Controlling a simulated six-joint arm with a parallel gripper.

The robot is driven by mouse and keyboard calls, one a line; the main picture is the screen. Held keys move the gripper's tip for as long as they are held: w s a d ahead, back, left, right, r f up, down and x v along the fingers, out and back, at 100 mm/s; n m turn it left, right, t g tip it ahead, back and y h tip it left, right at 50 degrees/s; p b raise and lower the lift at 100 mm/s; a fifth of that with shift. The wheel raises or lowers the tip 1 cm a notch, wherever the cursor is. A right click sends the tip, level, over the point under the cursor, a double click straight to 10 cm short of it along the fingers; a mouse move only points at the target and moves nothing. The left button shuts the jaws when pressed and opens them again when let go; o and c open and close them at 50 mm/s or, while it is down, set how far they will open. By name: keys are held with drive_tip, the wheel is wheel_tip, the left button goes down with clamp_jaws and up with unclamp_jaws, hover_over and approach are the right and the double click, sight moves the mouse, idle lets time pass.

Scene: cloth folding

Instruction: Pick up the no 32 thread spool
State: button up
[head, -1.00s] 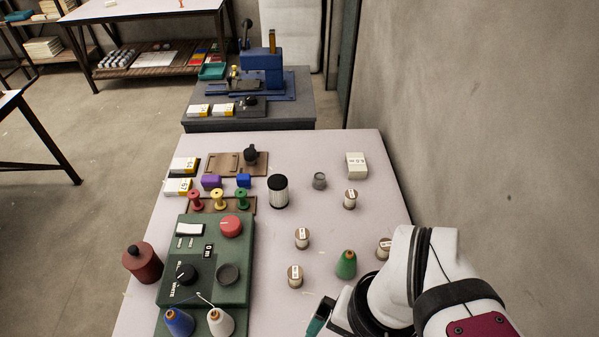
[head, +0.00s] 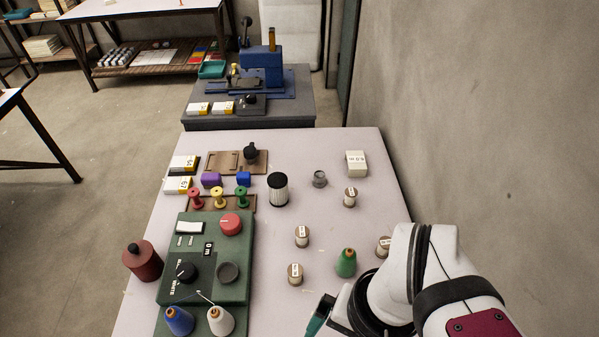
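Several pale thread spools with white number labels stand on the right half of the white table. One spool (head: 302,237) is near the table's middle, and another spool (head: 295,274) is just in front of it. A third spool (head: 350,197) is farther back on the right. One more spool (head: 383,246) is partly hidden behind my white arm. The label numbers are too small to read, so I cannot tell which is no 32. My arm is at the lower right. Only a teal and dark part near my gripper shows at the bottom edge; the fingertips are out of view.
A green thread cone (head: 345,263) stands between the front spools and my arm. A green control box (head: 208,258) fills the left side, with blue and white cones in front. A black-and-white cylinder (head: 278,190), a grey pot (head: 320,179) and a white box (head: 356,163) stand behind.

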drive_tip(key=shift+c, duration=1.3)
drive_tip(key=w+d+n+g+h, duration=0.2)
drive_tip(key=w+n+h, duration=0.25)
drive_tip(key=n, duration=0.25)
drive_tip(key=n+t+h, duration=0.8)
drive_tip(key=n+t, duration=0.2)
drive_tip(key=n, duration=1.4)
approach(296, 236)
drive_tip(key=x, duration=1.1)
drive_tip(key=shift+w+d, duration=0.2)
drive_tip(key=shift+d, duration=0.2)
